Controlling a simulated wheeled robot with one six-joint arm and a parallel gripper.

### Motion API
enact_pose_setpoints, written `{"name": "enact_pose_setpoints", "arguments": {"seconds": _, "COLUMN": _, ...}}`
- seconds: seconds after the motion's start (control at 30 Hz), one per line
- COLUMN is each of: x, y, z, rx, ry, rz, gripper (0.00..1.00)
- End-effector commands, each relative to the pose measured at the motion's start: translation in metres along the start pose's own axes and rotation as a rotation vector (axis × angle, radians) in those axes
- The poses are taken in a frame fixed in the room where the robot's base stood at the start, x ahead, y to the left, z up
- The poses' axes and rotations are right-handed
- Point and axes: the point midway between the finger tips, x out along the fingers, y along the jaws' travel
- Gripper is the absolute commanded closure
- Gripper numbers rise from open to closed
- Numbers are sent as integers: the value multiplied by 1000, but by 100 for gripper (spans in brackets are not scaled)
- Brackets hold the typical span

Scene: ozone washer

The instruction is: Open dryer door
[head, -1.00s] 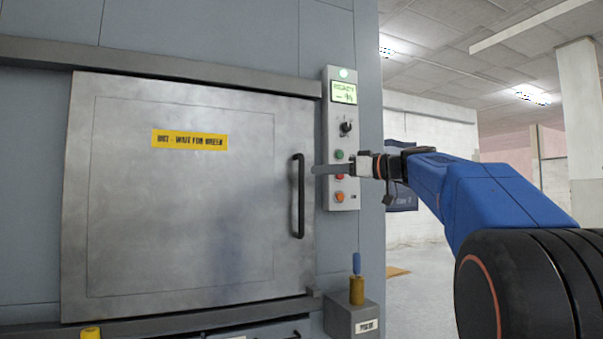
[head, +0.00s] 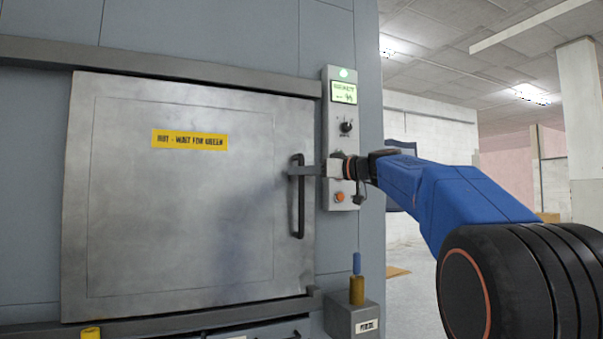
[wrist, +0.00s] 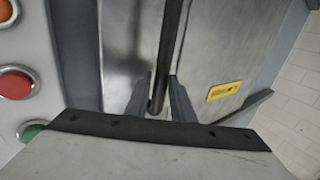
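The dryer door (head: 200,210) is a large grey metal panel with a yellow label (head: 190,140) about waiting for green. It looks shut in its frame. A black vertical bar handle (head: 301,218) is at its right edge. My gripper (head: 292,171) is at the upper half of the handle, coming from the right. In the wrist view, the two grey fingers (wrist: 158,90) stand on either side of the handle (wrist: 167,50). They look open, with narrow gaps to the bar, and I see no firm grip. The fingers hide a small part of the handle in the head view.
A control panel (head: 341,110) with a lit green screen, a knob and buttons stands just right of the handle, partly behind my gripper. A grey box (head: 352,318) with a brass and blue piece (head: 357,285) is below. Open floor lies to the right.

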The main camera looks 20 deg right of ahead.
Motion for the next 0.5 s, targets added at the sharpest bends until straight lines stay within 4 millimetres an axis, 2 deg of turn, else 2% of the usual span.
{"name": "enact_pose_setpoints", "arguments": {"seconds": 0.03, "x": 0, "y": 0, "z": 0, "rx": 0, "ry": 0, "rz": 0, "gripper": 91}}
{"name": "enact_pose_setpoints", "arguments": {"seconds": 0.07, "x": 0, "y": 0, "z": 0, "rx": 0, "ry": 0, "rz": 0, "gripper": 98}}
{"name": "enact_pose_setpoints", "arguments": {"seconds": 0.1, "x": 0, "y": 0, "z": 0, "rx": 0, "ry": 0, "rz": 0, "gripper": 100}}
{"name": "enact_pose_setpoints", "arguments": {"seconds": 0.33, "x": 1, "y": -2, "z": 0, "rx": 0, "ry": 0, "rz": 0, "gripper": 100}}
{"name": "enact_pose_setpoints", "arguments": {"seconds": 0.5, "x": 9, "y": -14, "z": 0, "rx": 0, "ry": 0, "rz": -3, "gripper": 100}}
